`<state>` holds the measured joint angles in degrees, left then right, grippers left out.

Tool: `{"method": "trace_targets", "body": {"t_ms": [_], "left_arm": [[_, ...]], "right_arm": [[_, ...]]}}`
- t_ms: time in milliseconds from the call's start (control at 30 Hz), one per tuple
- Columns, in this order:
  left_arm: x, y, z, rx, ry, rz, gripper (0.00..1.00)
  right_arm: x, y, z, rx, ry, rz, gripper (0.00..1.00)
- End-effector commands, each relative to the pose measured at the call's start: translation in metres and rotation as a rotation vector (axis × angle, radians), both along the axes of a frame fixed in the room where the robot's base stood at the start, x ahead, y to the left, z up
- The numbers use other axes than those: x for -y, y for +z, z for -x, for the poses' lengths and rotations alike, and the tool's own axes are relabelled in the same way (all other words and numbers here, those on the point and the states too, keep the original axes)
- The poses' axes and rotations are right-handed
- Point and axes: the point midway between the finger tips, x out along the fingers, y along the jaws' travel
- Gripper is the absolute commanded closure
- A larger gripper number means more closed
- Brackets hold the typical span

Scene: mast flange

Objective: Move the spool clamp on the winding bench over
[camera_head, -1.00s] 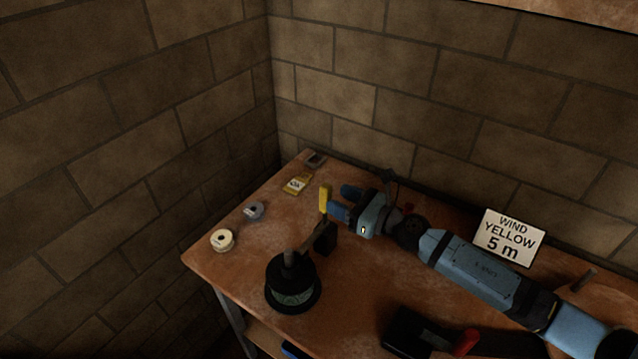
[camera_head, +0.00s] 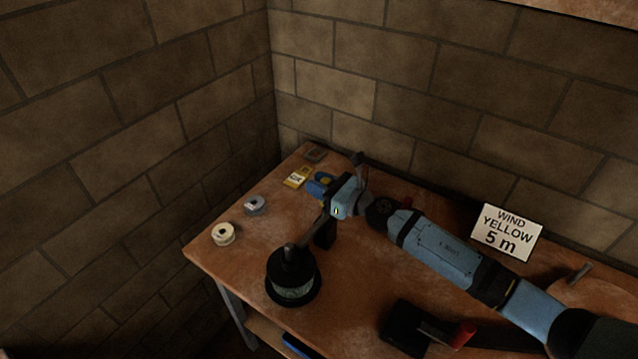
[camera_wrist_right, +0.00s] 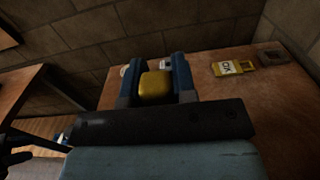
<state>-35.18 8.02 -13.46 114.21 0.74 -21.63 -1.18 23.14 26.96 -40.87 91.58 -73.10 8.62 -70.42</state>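A black block (camera_head: 325,236) sits beneath the bar's far end. My right gripper (camera_head: 321,184) is at that end, its blue fingers pointing left and back. In the right wrist view, the clamp's yellow handle (camera_wrist_right: 156,84) fills the gap between the fingers (camera_wrist_right: 156,80), which look shut on it. In the head view the gripper mostly hides the handle. My left gripper is out of view.
A cream spool (camera_head: 223,234), a grey spool (camera_head: 254,206), a yellow tag (camera_head: 297,177) and a grey item (camera_head: 316,154) line the left edge. A sign (camera_head: 507,233) reads "WIND YELLOW 5 m". A black device with a red knob (camera_head: 463,333) sits at the front. Brick walls close the back and left.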

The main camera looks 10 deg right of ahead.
Motion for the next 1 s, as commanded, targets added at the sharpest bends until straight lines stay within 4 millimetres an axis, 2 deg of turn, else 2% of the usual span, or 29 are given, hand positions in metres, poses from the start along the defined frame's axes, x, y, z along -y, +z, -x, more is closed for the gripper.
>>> {"method": "trace_targets", "body": {"t_ms": [467, 1000], "left_arm": [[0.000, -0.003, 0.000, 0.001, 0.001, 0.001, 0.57], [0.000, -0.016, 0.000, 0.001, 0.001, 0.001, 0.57]], "right_arm": [[0.008, -0.001, -0.008, -0.068, 0.000, -0.069, 1.00], [0.041, -0.020, -0.041, -0.399, -0.002, -0.403, 1.00]]}}
